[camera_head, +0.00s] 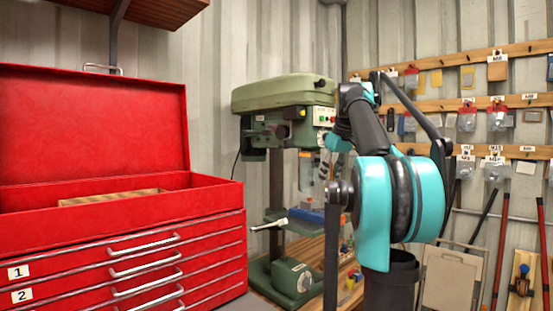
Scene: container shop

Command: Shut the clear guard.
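The green drill press (284,95) stands against the corrugated wall, left of my arm. A clear guard (309,174) shows faintly below the drill head, around the chuck area. I cannot tell how far open it is. My arm rises in front of the press and bends down toward the drill head. The end of my arm, with what seems to be my gripper (327,162), is small and dark beside the guard's right side. My arm partly hides it, so its fingers cannot be made out, nor whether they touch the guard.
A red tool chest (120,235) with its lid up fills the left side. A blue vise (307,216) sits on the press table. A wooden bench (310,250) lies under the press. Pegged rails (450,105) with bags and tools line the right wall.

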